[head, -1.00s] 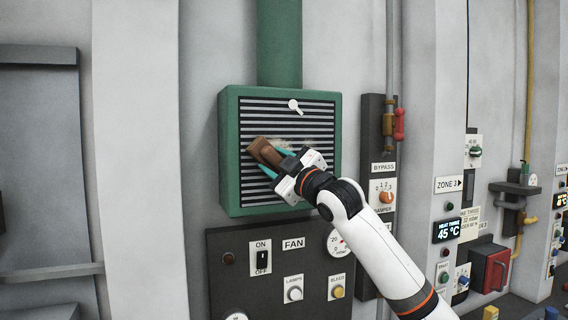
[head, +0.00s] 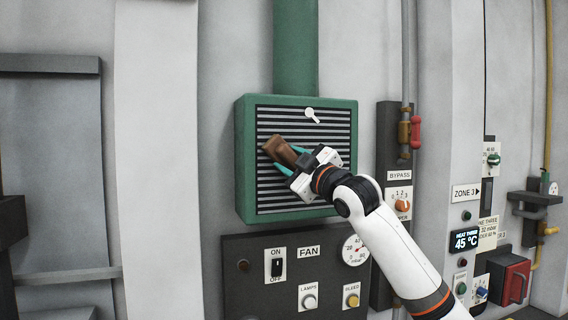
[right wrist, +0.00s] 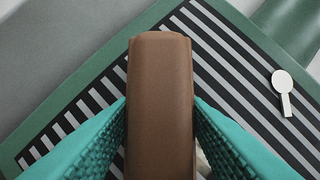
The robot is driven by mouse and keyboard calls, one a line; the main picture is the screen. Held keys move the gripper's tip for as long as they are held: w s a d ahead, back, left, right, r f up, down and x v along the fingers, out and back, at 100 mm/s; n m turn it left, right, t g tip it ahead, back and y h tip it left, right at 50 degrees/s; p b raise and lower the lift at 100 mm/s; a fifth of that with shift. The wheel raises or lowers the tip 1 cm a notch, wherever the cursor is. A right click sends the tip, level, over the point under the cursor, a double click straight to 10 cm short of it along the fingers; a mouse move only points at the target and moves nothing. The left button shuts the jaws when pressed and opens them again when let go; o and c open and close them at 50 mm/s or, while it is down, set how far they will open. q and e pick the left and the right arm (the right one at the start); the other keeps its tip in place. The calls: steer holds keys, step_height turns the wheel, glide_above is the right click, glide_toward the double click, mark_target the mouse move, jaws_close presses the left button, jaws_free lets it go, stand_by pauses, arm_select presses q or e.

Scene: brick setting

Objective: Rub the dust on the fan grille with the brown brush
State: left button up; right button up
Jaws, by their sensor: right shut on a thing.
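The fan grille (head: 268,193) is a dark panel with pale slats in a green square housing on the wall. The brown brush (head: 276,148) is in front of its left-centre part, tilted. In the right wrist view the brush (right wrist: 160,90) stands between two teal fingers. My right gripper (head: 289,160) is shut on it. I cannot tell whether the brush touches the slats. A small pale patch, likely dust (right wrist: 203,161), shows beside the right finger in the wrist view. The gripper hides most of that area in the head view. My left gripper is not in view.
A white round-headed tag or knob (head: 312,115) is on the grille's upper part. A green duct (head: 295,45) rises above the housing. Below is a dark fan panel (head: 240,290) with a switch, gauge and buttons. A bypass panel (head: 388,140) stands to the right.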

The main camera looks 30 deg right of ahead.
steer(key=s+d, duration=0.3)
steer(key=d, duration=0.9)
steer(key=shift+d, duration=0.3)
stand_by(0.7)
steer(key=shift+a, duration=0.1)
steer(key=shift+s+a+b, duration=0.25)
steer(key=shift+s+b, duration=0.4)
steer(key=shift+s, duration=0.3)
steer(key=shift+s+a+b, duration=0.2)
steer(key=shift+s+b, duration=0.4)
steer(key=shift+s, duration=0.4)
steer(key=shift+s+a+b, duration=0.25)
steer(key=shift+s+b, duration=0.4)
steer(key=shift+s, duration=0.3)
steer(key=shift+s, duration=0.1)
